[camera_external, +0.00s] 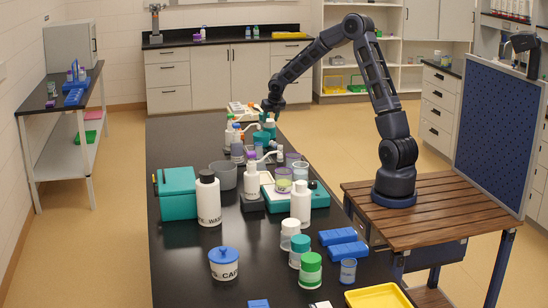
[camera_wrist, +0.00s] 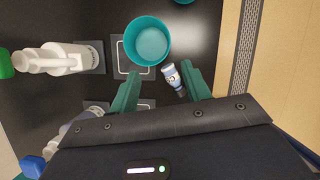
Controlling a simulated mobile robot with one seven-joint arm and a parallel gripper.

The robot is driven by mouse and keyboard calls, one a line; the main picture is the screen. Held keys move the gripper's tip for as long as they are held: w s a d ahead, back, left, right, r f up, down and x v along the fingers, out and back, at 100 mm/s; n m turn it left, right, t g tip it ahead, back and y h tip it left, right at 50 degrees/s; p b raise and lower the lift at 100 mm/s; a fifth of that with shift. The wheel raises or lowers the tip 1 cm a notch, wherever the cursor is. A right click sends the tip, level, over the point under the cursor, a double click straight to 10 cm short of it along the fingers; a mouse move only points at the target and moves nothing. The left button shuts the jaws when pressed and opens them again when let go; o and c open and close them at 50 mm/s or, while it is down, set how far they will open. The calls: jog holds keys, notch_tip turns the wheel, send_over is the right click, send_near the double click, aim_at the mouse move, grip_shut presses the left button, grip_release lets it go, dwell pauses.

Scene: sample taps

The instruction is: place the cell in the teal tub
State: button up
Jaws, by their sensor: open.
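The teal tub (camera_wrist: 148,42) is a round open container at the top middle of the wrist view, standing over a white-outlined square on the black bench. Its visible inside looks empty. The cell (camera_wrist: 171,76) is a small white-and-blue cylinder just below and right of the tub, outside it. My gripper (camera_wrist: 160,76) has two teal fingers spread wide apart. The cell shows between them, close to the right finger; I cannot tell if they touch. In the external view my gripper (camera_external: 271,108) is low over the far end of the bench, where the cell is too small to make out.
A white spout bottle (camera_wrist: 62,58) stands left of the tub in the wrist view. The bench edge runs along the right, beside a grey vent strip (camera_wrist: 245,45). In the external view, bottles, jars and a teal box (camera_external: 178,194) crowd the black bench (camera_external: 178,265) nearer the camera.

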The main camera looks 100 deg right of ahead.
jog(key=shift+v, duration=2.65)
jog(key=w+a+r+m, duration=0.2)
jog(key=a+r+m, duration=0.15)
jog(key=a, duration=0.75)
jog(key=w+a+r+m+t, duration=0.15)
jog(key=a+r, duration=0.35)
jog(key=a, duration=0.6)
jog(key=w+a+r+m, duration=0.2)
jog(key=a+r+m, duration=0.25)
jog(key=a, duration=0.65)
jog(key=s+a+r+m+y, duration=0.1)
jog(key=s+a+r+m, duration=0.15)
jog(key=a, duration=0.55)
jog(key=s+a+r+m, duration=0.15)
jog(key=s+a, duration=0.25)
jog(key=a, duration=0.4)
jog(key=s+a+f+m+t+y, duration=0.2)
jog(key=s+a+m, duration=0.5)
jog(key=s+a, duration=0.4)
jog(key=shift+s+a+f+y, duration=0.2)
jog(key=shift+s+a+y, duration=0.2)
jog(key=shift+s+y, duration=0.35)
jog(key=shift+o, duration=0.4)
